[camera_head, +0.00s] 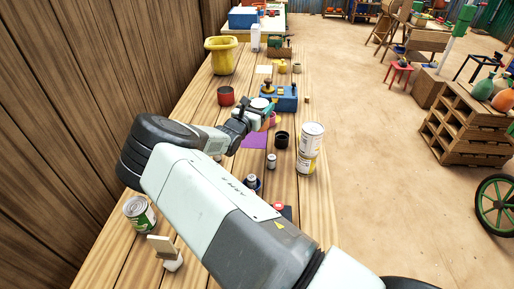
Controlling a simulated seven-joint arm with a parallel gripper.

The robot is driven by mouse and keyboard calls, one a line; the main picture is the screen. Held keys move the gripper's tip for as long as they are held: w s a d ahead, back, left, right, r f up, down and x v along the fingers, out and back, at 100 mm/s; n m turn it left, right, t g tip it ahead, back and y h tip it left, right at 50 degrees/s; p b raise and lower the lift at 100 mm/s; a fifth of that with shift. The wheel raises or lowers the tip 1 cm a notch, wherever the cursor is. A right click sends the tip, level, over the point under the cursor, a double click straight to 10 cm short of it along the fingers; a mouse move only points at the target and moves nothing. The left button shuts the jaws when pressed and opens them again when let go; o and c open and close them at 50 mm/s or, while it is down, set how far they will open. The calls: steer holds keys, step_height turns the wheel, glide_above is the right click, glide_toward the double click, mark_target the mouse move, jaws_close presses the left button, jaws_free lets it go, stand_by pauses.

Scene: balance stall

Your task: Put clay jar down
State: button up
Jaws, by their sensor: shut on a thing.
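My gripper (258,110) reaches out over the middle of the wooden bench, seen from behind and small. It is shut on a small orange-pink thing (268,121), which I take to be the clay jar. The gripper and wrist hide much of it, and I cannot tell whether its base touches the bench. A purple sheet (256,141) lies on the bench just in front of it. The blue box with knobs (287,98) stands close behind and to the right.
A dark cup (282,140), stacked tins (309,150) and a small grey can (271,161) stand to the right. A wooden wall (90,90) borders the left. Bare planks show left of the purple sheet.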

steer(key=shift+y, duration=0.3)
steer(key=f, duration=0.5)
steer(key=shift+a+f, duration=0.25)
steer(key=shift+a, duration=0.15)
steer(key=shift+s+f, duration=0.1)
steer(key=shift+f, duration=2.3)
steer(key=o, duration=1.5)
steer(key=shift+o, duration=0.2)
